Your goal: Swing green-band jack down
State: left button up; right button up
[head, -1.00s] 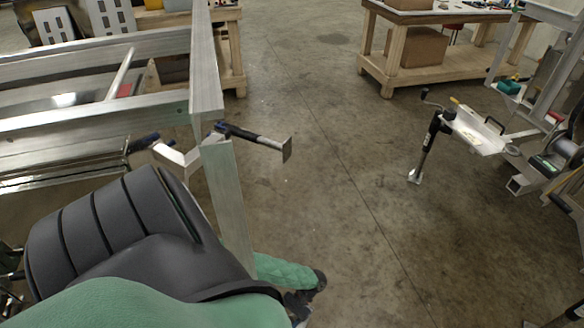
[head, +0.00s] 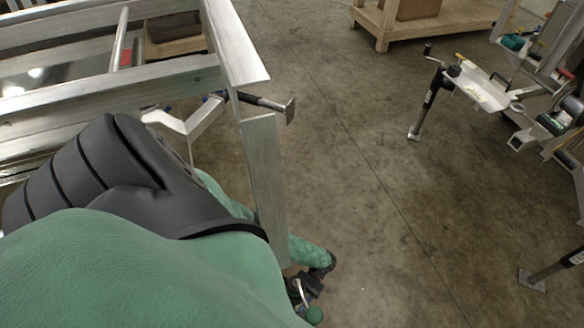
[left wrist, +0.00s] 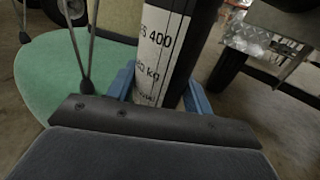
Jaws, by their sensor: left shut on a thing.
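No green band shows on this part of the tube. In the head view my green left arm passes behind an aluminium post, and its black end is low in the middle. A crank with a green knob (head: 314,316) shows just beside it. The gripper's hold is not clear there. My right gripper is not in view.
The aluminium trailer frame (head: 238,45) and its post (head: 264,180) stand close to my arm. A black tube with a square foot plate (head: 290,110) sticks out sideways from the frame. Another jack (head: 428,105) stands upright at right. The floor between is clear.

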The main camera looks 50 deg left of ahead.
pick_arm(q)
jog(key=shift+s, duration=0.15)
jog(key=o, duration=1.4)
jog(key=shift+c, duration=0.2)
jog(key=shift+r, duration=0.15)
